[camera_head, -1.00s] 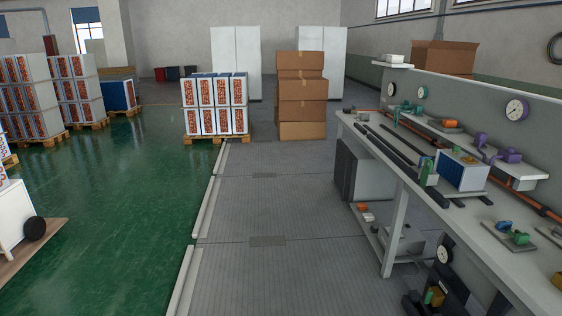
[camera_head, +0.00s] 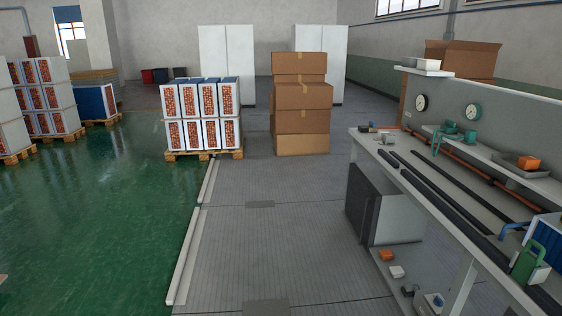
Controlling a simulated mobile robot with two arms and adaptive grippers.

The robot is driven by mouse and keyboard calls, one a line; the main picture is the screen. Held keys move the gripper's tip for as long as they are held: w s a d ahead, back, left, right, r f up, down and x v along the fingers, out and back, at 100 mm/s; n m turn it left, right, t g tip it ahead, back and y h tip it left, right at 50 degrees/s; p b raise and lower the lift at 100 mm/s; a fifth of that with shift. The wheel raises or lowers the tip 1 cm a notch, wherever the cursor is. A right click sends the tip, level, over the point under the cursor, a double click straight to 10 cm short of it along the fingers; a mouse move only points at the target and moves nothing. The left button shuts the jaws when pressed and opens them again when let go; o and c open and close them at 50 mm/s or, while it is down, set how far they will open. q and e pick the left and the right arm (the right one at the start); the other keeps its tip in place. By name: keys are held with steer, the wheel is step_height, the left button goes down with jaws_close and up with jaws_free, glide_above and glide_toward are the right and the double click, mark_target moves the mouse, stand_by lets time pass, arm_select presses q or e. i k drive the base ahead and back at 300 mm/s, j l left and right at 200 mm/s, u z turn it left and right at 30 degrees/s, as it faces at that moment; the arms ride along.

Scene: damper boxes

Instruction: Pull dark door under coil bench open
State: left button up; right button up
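A blue coil block with a light frame (camera_head: 545,240) sits on the bench top at the right edge, partly cut off. Neither of my grippers shows in the head view.
The grey aisle floor (camera_head: 270,225) left of the bench is clear. Stacked cardboard boxes (camera_head: 302,100) and a pallet of coil units (camera_head: 202,115) stand ahead. A low white rail (camera_head: 188,255) edges the green floor. Small parts lie on a low shelf under the bench (camera_head: 397,271).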

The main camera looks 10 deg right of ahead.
mark_target(363, 201)
steer(key=i, duration=2.1)
steer(key=i+z, duration=0.15)
steer(key=i, duration=0.35)
steer(key=i+j+z, duration=0.15)
steer(key=i, duration=0.35)
steer(key=i+j+z, duration=0.15)
steer(key=i, duration=0.35)
steer(key=i+j+z, duration=0.15)
steer(key=i, duration=0.3)
steer(key=j, duration=0.1)
